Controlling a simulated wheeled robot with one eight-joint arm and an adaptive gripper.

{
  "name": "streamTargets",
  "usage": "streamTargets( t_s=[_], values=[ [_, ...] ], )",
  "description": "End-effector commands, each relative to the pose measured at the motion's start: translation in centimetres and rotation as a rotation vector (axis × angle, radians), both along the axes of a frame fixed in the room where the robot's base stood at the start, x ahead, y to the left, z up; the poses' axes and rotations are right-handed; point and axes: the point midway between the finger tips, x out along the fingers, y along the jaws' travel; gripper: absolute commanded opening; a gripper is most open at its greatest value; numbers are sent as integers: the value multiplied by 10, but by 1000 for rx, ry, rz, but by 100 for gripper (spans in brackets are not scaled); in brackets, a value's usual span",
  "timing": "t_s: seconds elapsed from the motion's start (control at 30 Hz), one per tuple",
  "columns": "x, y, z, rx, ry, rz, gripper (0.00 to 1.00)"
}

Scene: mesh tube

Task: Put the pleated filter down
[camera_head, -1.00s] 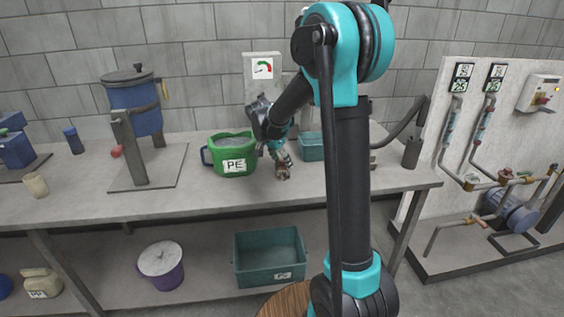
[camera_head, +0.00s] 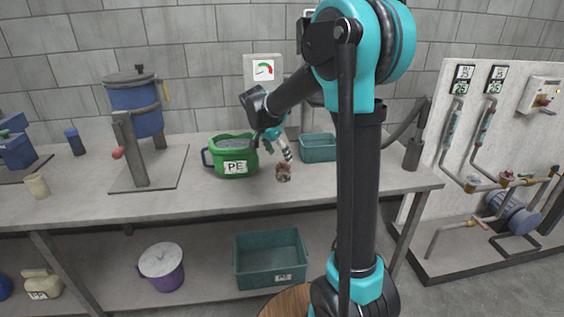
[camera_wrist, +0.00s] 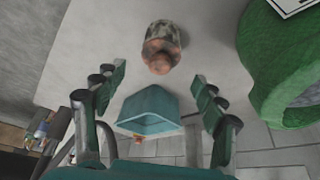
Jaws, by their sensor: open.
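The pleated filter (camera_head: 283,173) is a small brown and grey piece on the bench top, near the front edge and right of the green PE tub. In the wrist view the filter (camera_wrist: 161,48) shows a mottled grey body and a brownish rounded end, beyond my fingertips. My gripper (camera_wrist: 158,78) is open, its two fingers spread wide with nothing between them. In the head view my gripper (camera_head: 286,154) is just above and behind the filter, apart from it.
The green PE tub (camera_head: 233,168) stands left of my gripper; it also shows in the wrist view (camera_wrist: 262,60). A teal bin (camera_head: 318,156) is to the right. The bench (camera_head: 330,187) is clear around the filter. A blue pot on a stand (camera_head: 134,108) is further left.

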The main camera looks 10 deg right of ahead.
Motion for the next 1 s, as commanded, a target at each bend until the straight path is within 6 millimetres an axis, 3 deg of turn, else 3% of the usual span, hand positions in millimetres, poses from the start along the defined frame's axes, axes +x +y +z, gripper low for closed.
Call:
streamTargets(
  t_s=[0.1,0.3,0.43,0.57,0.67,0.8,1.0],
  values=[
    [-7,8,23,1,-1,0,71],
    [-14,18,51,0,-1,0,71],
    [-16,21,59,0,0,1,71],
    [-33,11,52,9,18,54,71],
    [-65,-9,31,26,50,166,71],
    [-132,-37,-13,52,84,399,71],
    [-227,-58,-74,55,80,720,71]
  ],
)
